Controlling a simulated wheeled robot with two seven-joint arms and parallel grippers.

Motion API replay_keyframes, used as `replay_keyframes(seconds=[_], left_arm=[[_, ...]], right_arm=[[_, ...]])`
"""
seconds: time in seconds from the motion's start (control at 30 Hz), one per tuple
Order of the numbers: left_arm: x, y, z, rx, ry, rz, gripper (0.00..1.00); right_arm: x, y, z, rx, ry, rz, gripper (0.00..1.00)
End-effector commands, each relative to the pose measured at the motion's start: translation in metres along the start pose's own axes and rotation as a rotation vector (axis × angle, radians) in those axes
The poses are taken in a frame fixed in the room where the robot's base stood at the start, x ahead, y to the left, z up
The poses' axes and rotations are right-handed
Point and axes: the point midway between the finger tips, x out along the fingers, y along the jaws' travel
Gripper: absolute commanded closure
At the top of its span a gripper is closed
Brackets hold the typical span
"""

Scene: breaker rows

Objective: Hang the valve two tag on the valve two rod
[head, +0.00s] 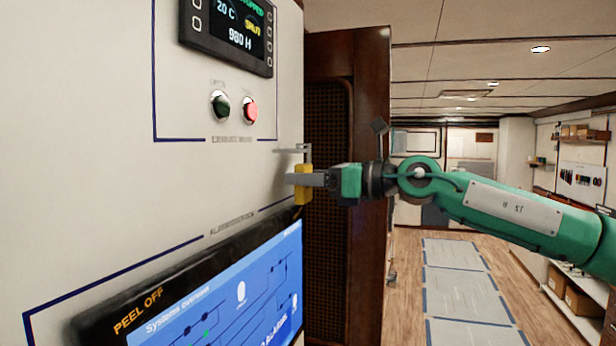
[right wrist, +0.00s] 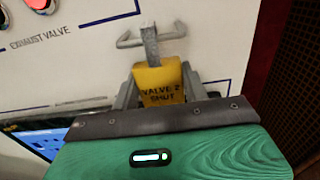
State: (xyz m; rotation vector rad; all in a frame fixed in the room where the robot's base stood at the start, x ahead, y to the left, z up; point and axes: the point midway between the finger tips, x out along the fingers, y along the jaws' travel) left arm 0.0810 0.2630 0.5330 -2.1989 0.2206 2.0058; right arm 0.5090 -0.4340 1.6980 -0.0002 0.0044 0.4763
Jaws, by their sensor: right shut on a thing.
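The yellow tag (right wrist: 160,88) reads "VALVE 2 SHUT" in the right wrist view. It also shows small in the head view (head: 302,190). My right gripper (right wrist: 158,97) is shut on it and holds it in front of the white panel; the gripper also shows in the head view (head: 306,181). A grey metal rod (right wrist: 149,40) with a crosspiece stands out from the panel at the top of the tag. The rod also shows in the head view (head: 291,150). I cannot tell whether the tag's hole is around it. My left gripper is out of view.
A dark wooden cabinet (head: 340,260) stands just right of the panel. Open floor lies further right.

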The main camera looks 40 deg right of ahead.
Motion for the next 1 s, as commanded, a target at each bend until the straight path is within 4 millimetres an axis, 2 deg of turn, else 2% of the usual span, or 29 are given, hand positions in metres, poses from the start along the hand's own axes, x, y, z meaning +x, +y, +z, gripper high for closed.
replay_keyframes(seconds=[0.27,0.3,0.4,0.77,1.0], left_arm=[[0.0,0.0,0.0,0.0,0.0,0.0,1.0],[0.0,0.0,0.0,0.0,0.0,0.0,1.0],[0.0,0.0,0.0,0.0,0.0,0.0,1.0],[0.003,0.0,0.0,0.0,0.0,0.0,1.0],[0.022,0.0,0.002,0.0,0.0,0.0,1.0]], right_arm=[[0.0,0.0,0.0,0.0,0.0,0.0,0.77],[0.0,0.0,0.0,0.0,0.0,0.0,0.47],[0.0,0.0,0.0,0.0,0.0,0.0,0.3],[-0.002,0.0,-0.001,-0.001,-0.001,0.0,0.3],[-0.02,0.0,-0.003,-0.003,-0.004,-0.001,0.3]])
